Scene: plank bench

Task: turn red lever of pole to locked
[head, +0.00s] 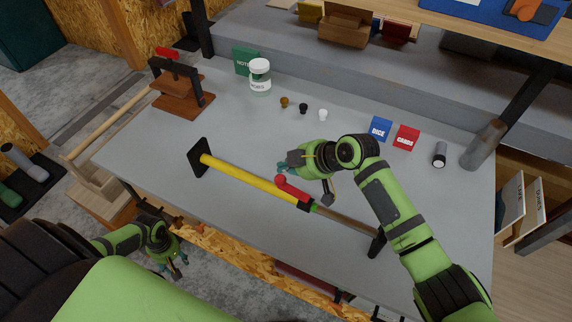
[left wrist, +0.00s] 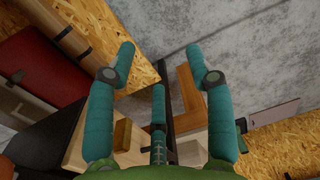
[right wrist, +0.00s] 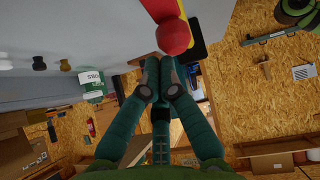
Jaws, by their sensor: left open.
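The pole lies across the front of the bench between two black end brackets, with a long yellow section (head: 245,178) and a thinner brown section (head: 345,222). The red lever (head: 291,188), round-knobbed, sits on a dark and green collar at the joint and lies along the yellow section. My right gripper (head: 284,169) is just behind the lever. In the right wrist view its fingers (right wrist: 162,78) are together and empty, just short of the red knob (right wrist: 174,36); I cannot tell if they touch. My left gripper (head: 176,268) hangs open and empty below the bench's front edge; its fingers (left wrist: 166,65) are spread.
Behind the pole stand a white-lidded jar (head: 260,76), several small knobs (head: 303,108), a blue card (head: 379,129), a red card (head: 406,137) and a small cylinder (head: 440,154). A wooden stand (head: 182,96) is at the left. The bench between is clear.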

